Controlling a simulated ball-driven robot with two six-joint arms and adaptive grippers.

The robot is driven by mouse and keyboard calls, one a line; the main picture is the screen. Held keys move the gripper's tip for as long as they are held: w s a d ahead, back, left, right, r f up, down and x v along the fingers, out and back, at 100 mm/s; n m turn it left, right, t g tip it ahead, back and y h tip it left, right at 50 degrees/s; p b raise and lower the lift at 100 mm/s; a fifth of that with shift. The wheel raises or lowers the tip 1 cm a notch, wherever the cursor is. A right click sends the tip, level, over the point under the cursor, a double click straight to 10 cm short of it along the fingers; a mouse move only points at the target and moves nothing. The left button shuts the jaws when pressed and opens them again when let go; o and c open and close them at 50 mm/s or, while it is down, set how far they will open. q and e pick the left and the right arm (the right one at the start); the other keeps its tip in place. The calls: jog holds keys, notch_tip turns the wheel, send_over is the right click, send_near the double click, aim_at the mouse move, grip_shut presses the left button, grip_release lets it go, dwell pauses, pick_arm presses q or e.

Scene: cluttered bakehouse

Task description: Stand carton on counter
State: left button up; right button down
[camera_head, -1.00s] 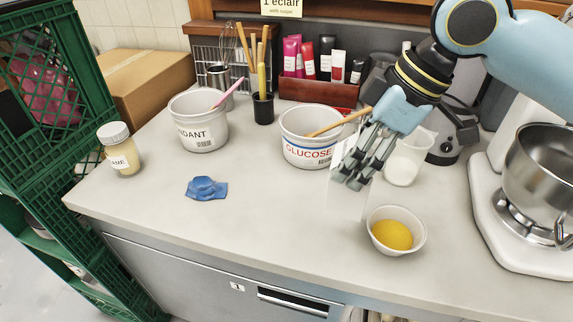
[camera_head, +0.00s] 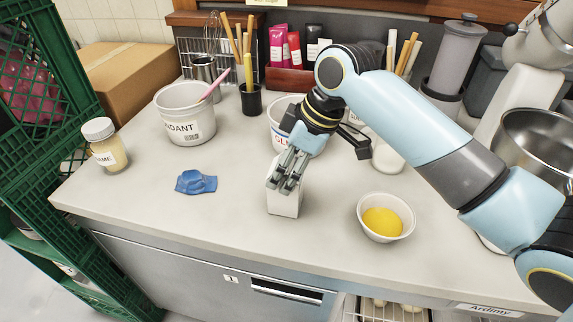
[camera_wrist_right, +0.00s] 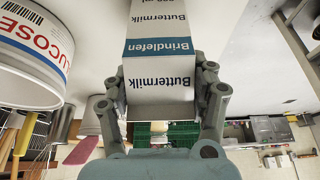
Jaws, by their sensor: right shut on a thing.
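The carton is a white box (camera_head: 285,201) standing upright on or just above the grey counter (camera_head: 240,225), in front of the glucose tub. My right gripper (camera_head: 288,178) is shut on its upper part from above and behind. In the right wrist view the carton (camera_wrist_right: 160,50) lies between the two fingers (camera_wrist_right: 163,100), with "Buttermilk" and a blue "Brindlefen" band printed on it. Whether its base touches the counter is not clear. My left gripper is not in view.
A bowl with a yellow ball (camera_head: 385,217) stands right of the carton. A blue cloth (camera_head: 196,182) lies to its left. The glucose tub (camera_head: 279,118) is close behind, partly hidden by my arm. The front counter edge is clear.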

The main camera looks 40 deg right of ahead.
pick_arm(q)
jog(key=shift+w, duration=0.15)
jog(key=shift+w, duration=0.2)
pick_arm(e)
jog(key=shift+c, duration=2)
grip_release()
jog(key=shift+f, duration=0.1)
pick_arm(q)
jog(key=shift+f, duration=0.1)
pick_arm(e)
jog(key=v, duration=1.2)
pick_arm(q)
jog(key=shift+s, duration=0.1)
